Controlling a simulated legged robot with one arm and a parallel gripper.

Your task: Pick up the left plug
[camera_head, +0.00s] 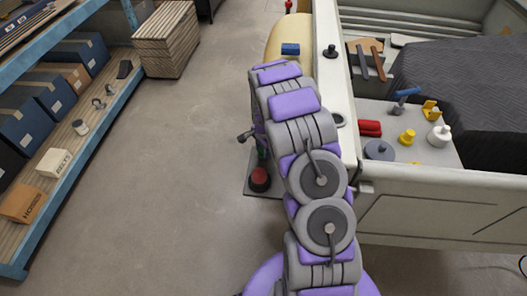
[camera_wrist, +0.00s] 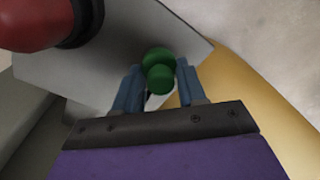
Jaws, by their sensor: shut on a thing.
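In the wrist view my gripper (camera_wrist: 157,76) has its two blue fingers around a green plug (camera_wrist: 159,60) and is shut on it. The plug has a rounded top and stands over a grey plate (camera_wrist: 190,28). In the head view a sliver of the green plug (camera_head: 263,154) shows left of my arm, which hides most of my gripper. A red plug (camera_head: 259,178) with a dark base sits on the same plate, nearer to the body. It also shows large at the upper left of the wrist view (camera_wrist: 35,22). Whether the green plug touches the plate is hidden.
A pale vehicle shell (camera_head: 430,188) stands close on the right, with several loose parts on its ledge. A blue shelf (camera_head: 75,155) with boxes runs along the left. A slatted wooden crate (camera_head: 165,38) stands at the back left. The floor between is clear.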

